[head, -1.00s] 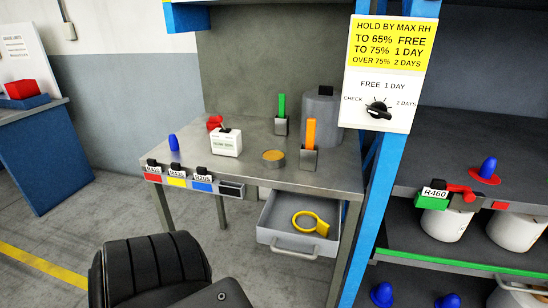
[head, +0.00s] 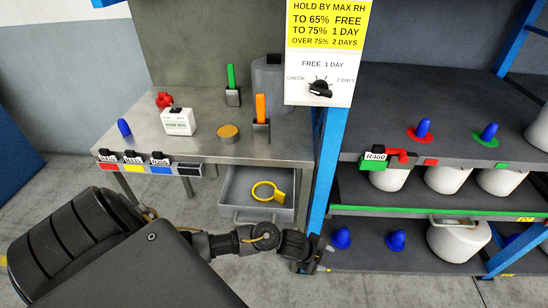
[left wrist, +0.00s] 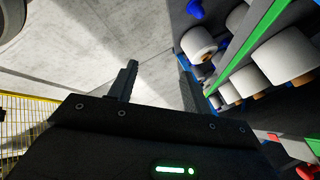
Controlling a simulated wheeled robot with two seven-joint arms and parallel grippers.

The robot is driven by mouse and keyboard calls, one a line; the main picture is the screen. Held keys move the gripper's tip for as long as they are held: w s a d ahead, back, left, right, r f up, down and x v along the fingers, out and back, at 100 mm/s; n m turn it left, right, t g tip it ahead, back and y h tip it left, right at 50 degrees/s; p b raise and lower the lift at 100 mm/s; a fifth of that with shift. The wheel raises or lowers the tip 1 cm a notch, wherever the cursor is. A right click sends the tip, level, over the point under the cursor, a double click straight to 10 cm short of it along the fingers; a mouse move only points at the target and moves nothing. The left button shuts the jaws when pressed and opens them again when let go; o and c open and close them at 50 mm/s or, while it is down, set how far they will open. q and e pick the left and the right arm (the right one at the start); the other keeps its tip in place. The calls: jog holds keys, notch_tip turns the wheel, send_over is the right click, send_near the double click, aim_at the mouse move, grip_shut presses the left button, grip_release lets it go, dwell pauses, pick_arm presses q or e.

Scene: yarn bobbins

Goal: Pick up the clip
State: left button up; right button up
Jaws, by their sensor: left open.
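A red clip-like piece (head: 398,155) sits at the front edge of the upper shelf, beside a white R460 tag (head: 376,156) with a green piece below it. Another small red object (head: 164,99) lies at the back of the metal table; I cannot tell whether it is a clip. My left gripper (head: 322,258) is in front of the blue rack post, below and left of the R460 tag and apart from it. In the left wrist view its two fingers (left wrist: 157,68) are spread, with nothing between them. My right gripper is not in view.
The table (head: 205,147) has an open drawer (head: 228,205) holding a yellow ring (head: 268,191). A blue post (head: 327,150) stands between table and rack. White bobbins (head: 447,180) and blue cones (head: 341,238) fill the rack. In the left wrist view, bare floor (left wrist: 80,50) lies beyond the fingers.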

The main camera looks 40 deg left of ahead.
pick_arm(q)
notch_tip(320, 180, up, 12)
jog(key=w+m+p, duration=0.1)
jog(key=m, duration=0.6)
notch_tip(320, 180, up, 11)
jog(key=m+g+y+p, duration=0.25)
jog(key=m+y, duration=0.25)
jog(key=m, duration=0.6)
send_over(280, 192)
jog(key=s, duration=0.4)
jog(key=x, duration=0.6)
jog(key=shift+w+d+r, duration=0.1)
jog(key=shift+w, duration=0.05)
jog(key=shift+p+x, duration=0.7)
jog(key=shift+x, duration=1.65)
jog(key=shift+d+f+t, duration=0.2)
jog(key=shift+f+t, duration=0.05)
jog(key=shift+f, duration=0.05)
jog(key=c, duration=0.8)
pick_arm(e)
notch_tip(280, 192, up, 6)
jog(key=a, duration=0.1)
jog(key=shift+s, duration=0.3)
pick_arm(q)
jog(key=shift+r, duration=0.15)
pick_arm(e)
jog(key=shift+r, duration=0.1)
